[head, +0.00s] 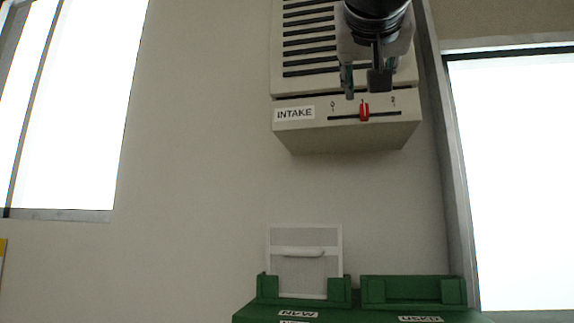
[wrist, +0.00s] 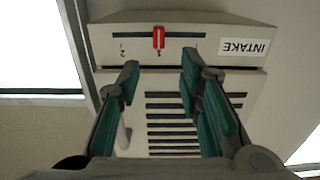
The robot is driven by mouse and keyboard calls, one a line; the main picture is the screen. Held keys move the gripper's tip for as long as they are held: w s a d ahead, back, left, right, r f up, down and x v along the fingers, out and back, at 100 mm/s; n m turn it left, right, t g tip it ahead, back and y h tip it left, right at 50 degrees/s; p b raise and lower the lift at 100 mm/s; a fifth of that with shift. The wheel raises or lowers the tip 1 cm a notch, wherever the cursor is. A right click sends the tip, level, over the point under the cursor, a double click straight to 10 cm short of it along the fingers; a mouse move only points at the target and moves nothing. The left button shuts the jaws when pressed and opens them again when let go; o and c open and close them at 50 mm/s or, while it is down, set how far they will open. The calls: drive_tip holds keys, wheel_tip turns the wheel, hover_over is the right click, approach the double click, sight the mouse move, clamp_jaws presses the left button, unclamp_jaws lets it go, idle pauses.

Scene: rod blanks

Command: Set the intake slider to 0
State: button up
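The beige intake unit (head: 345,138) is on the wall, with an "INTAKE" label (head: 294,113) and a horizontal slot marked 0, 1, 2 from left to right in the head view. The red slider (head: 364,112) stands at the 1 mark. The wrist view shows the unit upside down, with the red slider (wrist: 158,37) at the 1 and the 0 side toward the label. My gripper (head: 364,92) is just above the slot in the head view. In the wrist view its green-padded fingers (wrist: 158,75) are apart with nothing between them, and the slider lies beyond their tips.
The unit's slatted grille (head: 308,45) is behind my gripper. Below, green holders (head: 412,292) stand with a white framed panel (head: 305,262) in the left one. Bright windows flank the wall at left and right. The wall below the unit is clear.

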sight(364, 105)
drive_tip(key=x, duration=0.8)
drive_tip(key=shift+w+d, duration=0.1)
drive_tip(key=shift+w, duration=0.1)
drive_tip(key=shift+f, duration=0.1)
clamp_jaws()
